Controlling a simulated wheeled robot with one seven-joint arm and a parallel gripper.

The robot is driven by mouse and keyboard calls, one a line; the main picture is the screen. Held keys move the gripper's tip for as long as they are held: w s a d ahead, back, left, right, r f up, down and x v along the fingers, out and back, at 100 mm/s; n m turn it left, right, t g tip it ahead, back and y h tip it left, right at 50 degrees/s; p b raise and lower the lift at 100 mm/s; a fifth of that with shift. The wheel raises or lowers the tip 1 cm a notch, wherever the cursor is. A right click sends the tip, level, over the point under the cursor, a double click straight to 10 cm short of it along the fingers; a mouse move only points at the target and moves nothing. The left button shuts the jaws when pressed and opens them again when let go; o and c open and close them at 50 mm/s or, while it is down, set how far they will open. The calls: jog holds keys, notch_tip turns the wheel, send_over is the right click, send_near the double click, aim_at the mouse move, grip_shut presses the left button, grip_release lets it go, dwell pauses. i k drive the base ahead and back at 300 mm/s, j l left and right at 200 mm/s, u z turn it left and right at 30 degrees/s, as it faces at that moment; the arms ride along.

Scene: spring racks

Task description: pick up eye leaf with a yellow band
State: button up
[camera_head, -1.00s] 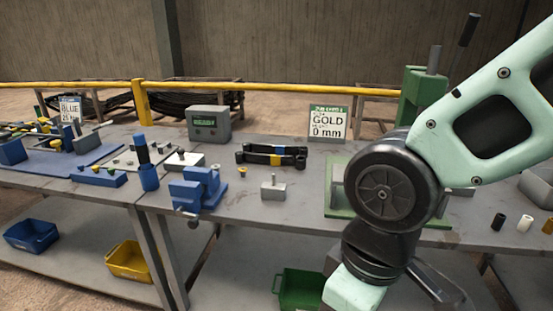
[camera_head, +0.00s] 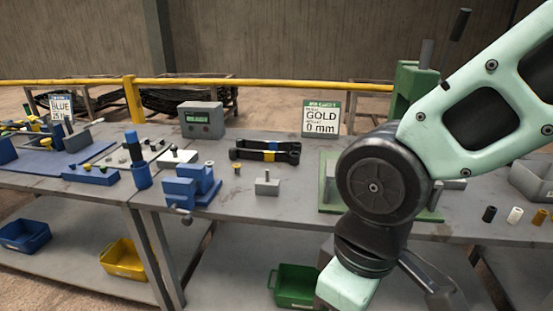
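Two dark eye leaves lie side by side on the grey bench, behind the blue vise. The eye leaf with a yellow band (camera_head: 250,153) is the nearer one, and its yellow band shows near its middle. The other dark leaf (camera_head: 284,145) lies just behind it, with a bluish band that is hard to make out. No gripper touches either leaf. My arm comes down from the upper right and leaves the picture at the bottom, right of the leaves. My gripper is not visible.
A blue vise (camera_head: 190,187) and a small grey block with a pin (camera_head: 267,184) stand in front of the leaves. Behind are a grey display box (camera_head: 201,120) and a GOLD 0 mm sign (camera_head: 321,117). A green fixture (camera_head: 328,181) stands right, partly behind my arm.

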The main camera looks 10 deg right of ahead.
aim_at(293, 158)
jog(key=i+j+u, duration=0.1)
jog(key=i+j, duration=0.15)
jog(key=i, duration=0.25)
jog(key=i+j, duration=0.2)
jog(key=i, duration=0.3)
jog(key=i+j+u, duration=0.15)
jog(key=i, duration=0.4)
jog(key=i+j+u, duration=0.1)
jog(key=i+j, duration=0.15)
jog(key=i, duration=0.25)
